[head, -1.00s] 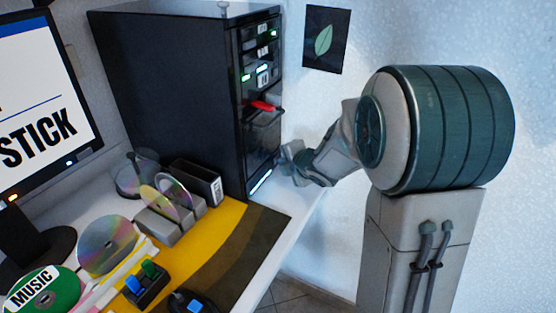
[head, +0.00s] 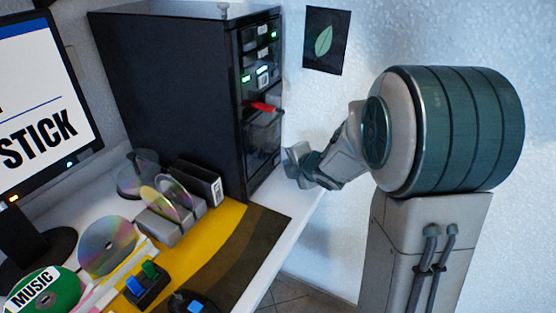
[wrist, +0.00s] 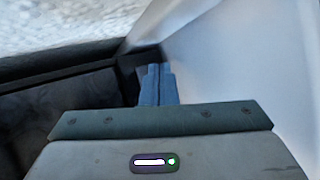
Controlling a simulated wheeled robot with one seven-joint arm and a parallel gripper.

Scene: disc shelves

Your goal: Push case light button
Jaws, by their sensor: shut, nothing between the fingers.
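The black computer case (head: 165,90) stands upright on the desk, its front turned to the right. Small green and white lights (head: 262,76) glow on its upper front. Its lower front (head: 262,150) is dark, with no lit strip at the bottom edge. I cannot make out the light button. My gripper (head: 290,163) is beside the lower front of the case, with a small gap seeming to lie between them. In the wrist view, the blue fingers (wrist: 158,85) are together with nothing between them, and a dark surface lies to their left.
A red lever or tab (head: 263,106) sticks out of the case front. Discs in a holder (head: 170,220), a black box (head: 197,183) and a switch block (head: 147,284) crowd the desk. The white desk edge (head: 285,225) is below my gripper; the wall is behind.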

